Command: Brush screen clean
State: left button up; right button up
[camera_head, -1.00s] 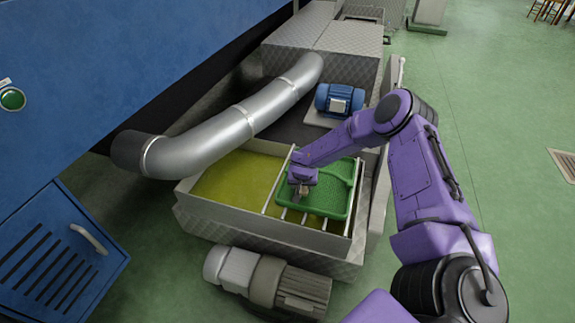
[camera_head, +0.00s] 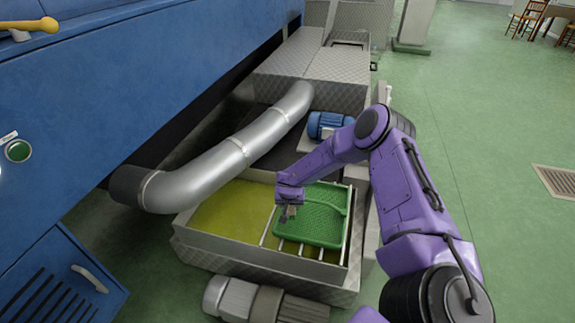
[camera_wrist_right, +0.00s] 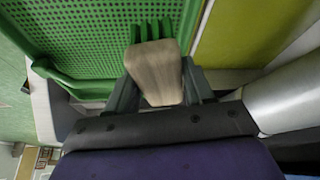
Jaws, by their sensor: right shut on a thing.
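The green perforated screen (camera_head: 326,214) lies in the right part of a metal tank, on thin pale bars. It fills the upper left of the right wrist view (camera_wrist_right: 85,30). My right gripper (camera_head: 288,211) is at the screen's left edge, beside the olive-yellow liquid. It is shut on a wooden brush block (camera_wrist_right: 155,72), which sits between the fingers. Green strips, seemingly its bristles, show beyond the block; I cannot tell whether they touch the screen. My left gripper is not in view.
The metal tank (camera_head: 225,260) holds olive-yellow liquid (camera_head: 232,212) on its left. A silver pipe (camera_head: 215,163) runs above its left back, and a blue motor (camera_head: 327,124) stands behind. A grey motor (camera_head: 262,302) is in front. The green floor at right is open.

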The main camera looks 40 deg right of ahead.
jog(key=shift+r+p, duration=0.95)
jog(key=shift+r, duration=0.2)
jog(key=shift+w, duration=0.1)
